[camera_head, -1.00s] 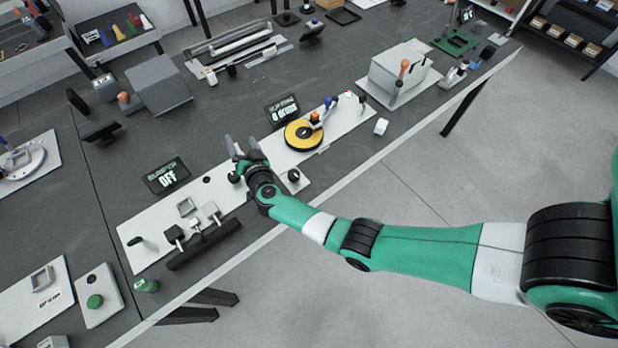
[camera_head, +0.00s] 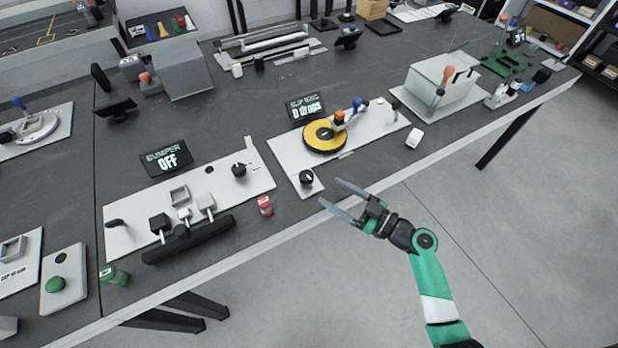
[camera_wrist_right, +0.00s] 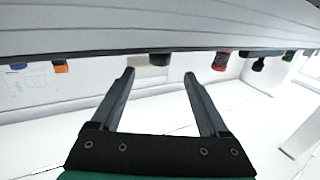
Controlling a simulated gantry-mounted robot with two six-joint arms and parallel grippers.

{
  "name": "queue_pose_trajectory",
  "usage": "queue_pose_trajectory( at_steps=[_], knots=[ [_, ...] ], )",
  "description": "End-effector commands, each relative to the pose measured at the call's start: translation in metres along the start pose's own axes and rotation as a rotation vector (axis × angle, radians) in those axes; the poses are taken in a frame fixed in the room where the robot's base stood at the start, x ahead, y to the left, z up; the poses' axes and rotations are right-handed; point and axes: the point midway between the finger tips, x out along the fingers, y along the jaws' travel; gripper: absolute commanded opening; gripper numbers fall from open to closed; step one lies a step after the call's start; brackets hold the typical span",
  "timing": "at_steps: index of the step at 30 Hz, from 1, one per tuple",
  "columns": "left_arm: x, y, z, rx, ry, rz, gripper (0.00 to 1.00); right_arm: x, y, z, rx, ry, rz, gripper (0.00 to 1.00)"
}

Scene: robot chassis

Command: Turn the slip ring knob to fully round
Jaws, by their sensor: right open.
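The slip ring unit has a yellow disc (camera_head: 325,148) with a dark centre on a white plate. A dark display (camera_head: 305,108) behind it reads 0 and a partly legible word. My left gripper is not in view.
Clear floor (camera_head: 430,235) lies beyond the table's front edge.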

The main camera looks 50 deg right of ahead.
Motion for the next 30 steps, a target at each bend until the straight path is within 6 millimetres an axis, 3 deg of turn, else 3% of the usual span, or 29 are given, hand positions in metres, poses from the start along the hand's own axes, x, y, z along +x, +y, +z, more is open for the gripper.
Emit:
queue_pose_trajectory(
  at_steps=[6, 12, 23, 30],
  knots=[
    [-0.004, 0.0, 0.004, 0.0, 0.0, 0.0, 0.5, 0.051, -0.001, 0.001, 0.0, 0.001, -0.005, 0.78],
    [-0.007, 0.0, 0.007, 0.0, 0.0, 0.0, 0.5, 0.084, 0.0, 0.001, 0.002, 0.002, -0.002, 0.78],
    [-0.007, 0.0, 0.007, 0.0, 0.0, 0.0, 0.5, 0.092, 0.0, 0.0, 0.002, 0.001, 0.001, 0.78],
    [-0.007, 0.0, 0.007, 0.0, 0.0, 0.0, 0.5, 0.092, 0.0, 0.0, 0.002, 0.001, 0.001, 0.35]
  ],
)
